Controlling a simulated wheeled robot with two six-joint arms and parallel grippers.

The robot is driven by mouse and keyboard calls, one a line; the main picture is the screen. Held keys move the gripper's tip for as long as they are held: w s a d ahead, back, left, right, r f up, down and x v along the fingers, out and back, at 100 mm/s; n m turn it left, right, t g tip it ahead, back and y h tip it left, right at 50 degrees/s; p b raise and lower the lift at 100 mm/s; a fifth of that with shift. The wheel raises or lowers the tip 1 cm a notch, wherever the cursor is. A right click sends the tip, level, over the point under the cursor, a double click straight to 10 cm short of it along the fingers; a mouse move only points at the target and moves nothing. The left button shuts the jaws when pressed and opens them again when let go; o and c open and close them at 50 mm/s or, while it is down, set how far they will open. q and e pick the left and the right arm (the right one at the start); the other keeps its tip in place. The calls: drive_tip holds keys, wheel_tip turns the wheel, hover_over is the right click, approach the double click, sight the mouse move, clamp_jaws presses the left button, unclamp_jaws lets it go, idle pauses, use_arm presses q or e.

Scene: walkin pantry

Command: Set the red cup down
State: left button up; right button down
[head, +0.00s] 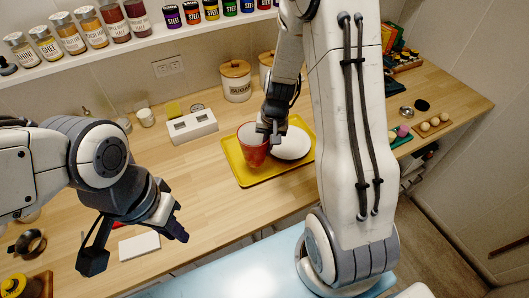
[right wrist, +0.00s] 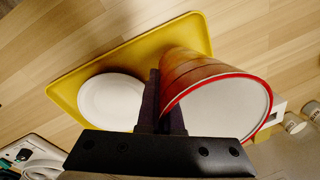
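The red cup (head: 252,152) is upright over the left part of the yellow tray (head: 243,180), beside a white plate (head: 292,146). I cannot tell whether its base touches the tray. My right gripper (head: 270,131) is at the cup's rim. In the right wrist view, the fingers (right wrist: 166,112) are close together on the wall of the cup (right wrist: 190,72), one apparently inside the rim; the cup's pale inside faces the camera. My left gripper (head: 133,243) is open and empty, its fingers spread above the front left of the counter.
A white block with openings (head: 192,126) and small jars stand left of the tray. Lidded canisters (head: 236,82) stand behind it. A white pad (head: 139,246) lies near my left gripper. The wooden counter is clear just left of the tray.

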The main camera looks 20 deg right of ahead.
sight(264, 156)
drive_tip(key=shift+w+a+f, duration=0.15)
drive_tip(key=shift+w+f, duration=0.3)
drive_tip(key=shift+f, duration=1.9)
drive_tip(key=shift+f, duration=0.2)
drive_tip(key=c, duration=1.1)
unclamp_jaws()
